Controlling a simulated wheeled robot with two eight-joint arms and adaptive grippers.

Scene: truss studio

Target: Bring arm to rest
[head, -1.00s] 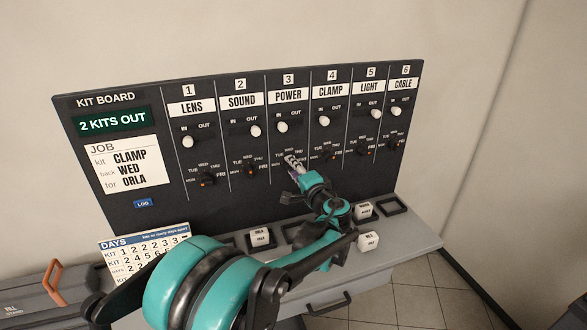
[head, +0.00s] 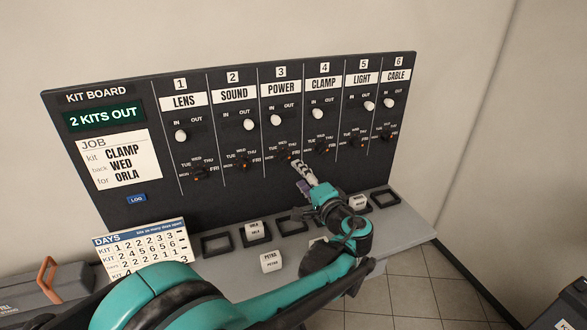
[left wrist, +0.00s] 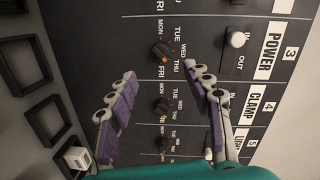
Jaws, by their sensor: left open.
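My left gripper (head: 303,170) is in front of the lower part of the kit board (head: 160,212), just below and right of the POWER dial (head: 283,154). In the left wrist view its two purple-padded fingers (left wrist: 160,95) are spread apart with nothing between them. The CLAMP switch knob (head: 317,114) sits at the IN side. The CLAMP dial (head: 320,146) is right of the gripper in the head view; its exact setting is too small to read. My left arm crosses the front of the shelf. My right gripper is not in view.
A grey shelf (head: 405,228) below the board carries square black frames (head: 216,245) and white name blocks (head: 271,262). My arm hides part of it.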

